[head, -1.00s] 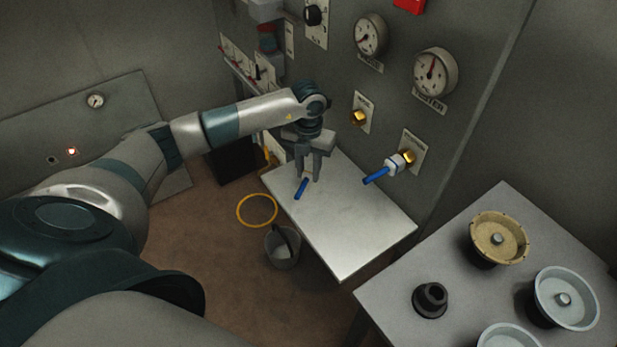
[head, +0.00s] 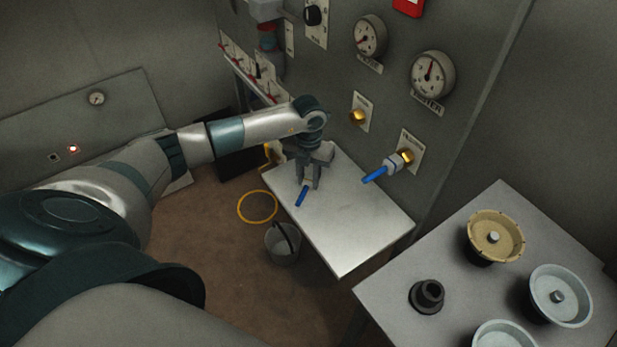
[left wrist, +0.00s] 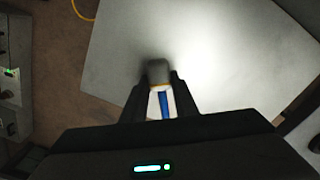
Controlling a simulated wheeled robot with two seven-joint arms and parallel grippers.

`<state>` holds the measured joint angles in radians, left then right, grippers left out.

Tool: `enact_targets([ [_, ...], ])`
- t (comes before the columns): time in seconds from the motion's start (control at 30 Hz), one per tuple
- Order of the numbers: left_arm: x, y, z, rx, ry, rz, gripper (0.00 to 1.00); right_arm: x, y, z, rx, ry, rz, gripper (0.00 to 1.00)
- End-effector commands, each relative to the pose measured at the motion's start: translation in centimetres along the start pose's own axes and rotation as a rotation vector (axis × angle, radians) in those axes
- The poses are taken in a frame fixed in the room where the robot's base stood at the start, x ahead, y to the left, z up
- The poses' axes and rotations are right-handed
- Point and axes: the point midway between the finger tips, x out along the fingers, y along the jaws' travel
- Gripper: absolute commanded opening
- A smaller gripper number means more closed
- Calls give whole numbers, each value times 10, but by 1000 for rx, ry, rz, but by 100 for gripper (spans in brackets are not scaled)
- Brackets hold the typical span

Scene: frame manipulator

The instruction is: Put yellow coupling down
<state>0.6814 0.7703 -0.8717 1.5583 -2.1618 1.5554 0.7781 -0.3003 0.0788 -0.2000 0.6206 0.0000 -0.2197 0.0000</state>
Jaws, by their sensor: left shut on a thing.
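The yellow coupling (left wrist: 159,75) is between my left fingers in the left wrist view. It shows a grey body, a thin yellow ring and a blue lever. In the head view its body is mostly hidden by the fingers, and the blue lever (head: 302,196) sticks out below them. My left gripper (head: 308,184) is shut on it, fingers pointing down, over the left part of the pale metal table (head: 350,225). It also shows in the left wrist view (left wrist: 161,88). I cannot tell whether the coupling touches the table. My right gripper is not in view.
Another coupling with a blue lever (head: 374,175) sits on a brass wall fitting. A free brass fitting (head: 357,116) is left of it. A bucket (head: 282,246) and yellow ring (head: 257,206) are on the floor. A side table (head: 390,291) holds round parts. The metal table's front is clear.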

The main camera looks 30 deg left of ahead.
Motion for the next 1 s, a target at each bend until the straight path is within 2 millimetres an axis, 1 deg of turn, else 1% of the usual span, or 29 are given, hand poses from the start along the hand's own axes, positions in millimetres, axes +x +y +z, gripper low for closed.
enact_targets([
  [0.1, 4, 0, 0, 0, 0, 0, 7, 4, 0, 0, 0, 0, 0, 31],
  [0.13, 3, 0, 0, 0, 0, 0, 29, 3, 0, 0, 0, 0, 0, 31],
  [0.17, 3, 0, 0, 0, 0, 0, 36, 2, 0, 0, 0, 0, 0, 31],
  [0.2, 2, 0, 0, 0, 0, 0, 45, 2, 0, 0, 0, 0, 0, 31],
  [0.5, 2, 0, 0, 0, 0, 0, 45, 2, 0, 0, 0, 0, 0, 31],
  [0.67, -3, 0, 0, 0, 0, 0, 45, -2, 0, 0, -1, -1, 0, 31],
  [0.7, -3, 0, 1, 0, -2, -1, 45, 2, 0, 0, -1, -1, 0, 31],
  [0.87, -20, 0, 1, 0, -4, -1, 45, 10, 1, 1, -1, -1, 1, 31],
  [1.0, -43, 0, 2, 0, -5, -1, 45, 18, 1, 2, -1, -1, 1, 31],
])
